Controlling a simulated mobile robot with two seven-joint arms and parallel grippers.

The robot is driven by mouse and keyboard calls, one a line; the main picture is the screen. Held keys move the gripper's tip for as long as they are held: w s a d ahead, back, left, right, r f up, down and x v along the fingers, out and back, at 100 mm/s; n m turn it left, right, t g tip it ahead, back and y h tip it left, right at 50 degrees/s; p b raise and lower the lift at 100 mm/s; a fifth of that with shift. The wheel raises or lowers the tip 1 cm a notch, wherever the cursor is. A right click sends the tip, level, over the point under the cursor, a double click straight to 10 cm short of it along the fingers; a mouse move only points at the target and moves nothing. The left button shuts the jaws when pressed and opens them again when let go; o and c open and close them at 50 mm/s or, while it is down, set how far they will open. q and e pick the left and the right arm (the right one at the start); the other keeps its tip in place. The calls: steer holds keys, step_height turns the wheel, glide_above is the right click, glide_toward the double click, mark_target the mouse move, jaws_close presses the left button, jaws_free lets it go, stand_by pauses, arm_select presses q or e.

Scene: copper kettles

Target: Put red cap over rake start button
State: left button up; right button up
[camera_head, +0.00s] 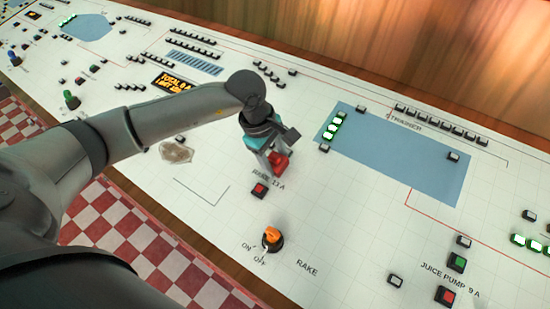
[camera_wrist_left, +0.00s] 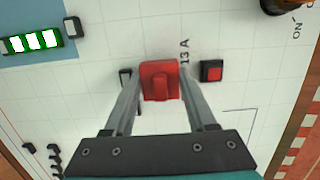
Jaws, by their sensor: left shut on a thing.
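My left gripper (camera_head: 277,160) is shut on the red cap (camera_head: 279,163), low over the white panel. In the left wrist view the cap (camera_wrist_left: 160,80) sits between the two fingertips. I see no green rake start button; the cap and fingers hide the panel there. I cannot tell whether the cap touches the panel. A square red button (camera_head: 260,190) sits just in front of the cap, by the "RAKE 13 A" label; it also shows right of the cap in the left wrist view (camera_wrist_left: 212,71). My right gripper is out of view.
An orange-knobbed rake ON/OFF switch (camera_head: 272,236) stands nearer me. A blue panel area (camera_head: 400,150) with lit green buttons (camera_head: 333,128) lies to the right. The juice pump's green button (camera_head: 457,262) and red button (camera_head: 445,296) are at the lower right.

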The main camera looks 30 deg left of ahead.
arm_select(q)
steer(key=shift+w+f, duration=0.1)
steer(key=shift+f, duration=0.2)
steer(key=o, duration=1.4)
steer(key=shift+r, duration=0.1)
steer(key=shift+p+v, duration=2.5)
steer(key=shift+v, duration=1.5)
